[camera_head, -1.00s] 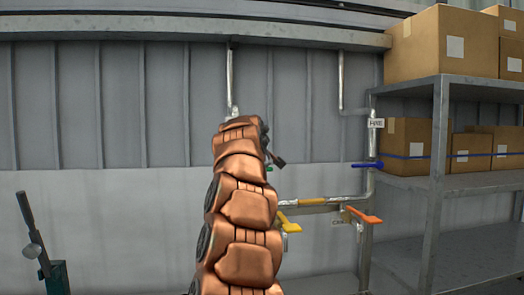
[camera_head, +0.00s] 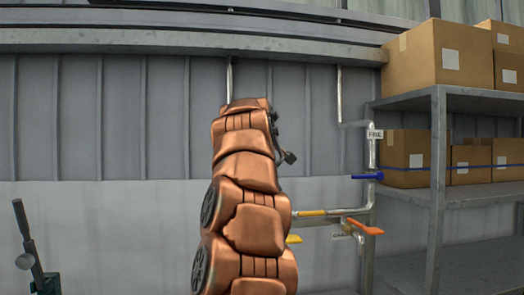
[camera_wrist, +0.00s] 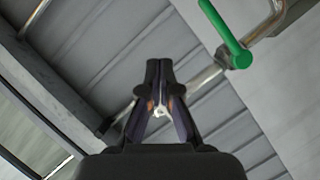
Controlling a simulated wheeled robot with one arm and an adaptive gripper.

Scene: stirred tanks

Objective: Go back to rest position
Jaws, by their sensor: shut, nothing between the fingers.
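My gripper (camera_wrist: 159,72) shows in the wrist view, its two dark fingers brought together at the tips with nothing between them. Behind it are a metal pipe and the grey wall panels. A green valve handle (camera_wrist: 226,32) sits on a pipe at the upper right of that view, apart from the fingers. In the head view my copper-coloured arm rises in front of the wall, and the gripper's fingers are hidden there.
Pipes with a blue handle (camera_head: 367,177), a yellow handle (camera_head: 293,239) and an orange handle (camera_head: 367,228) run along the wall right of my arm. A shelf rack (camera_head: 438,190) with cardboard boxes (camera_head: 440,55) stands at the right. A dark lever (camera_head: 22,220) is at the lower left.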

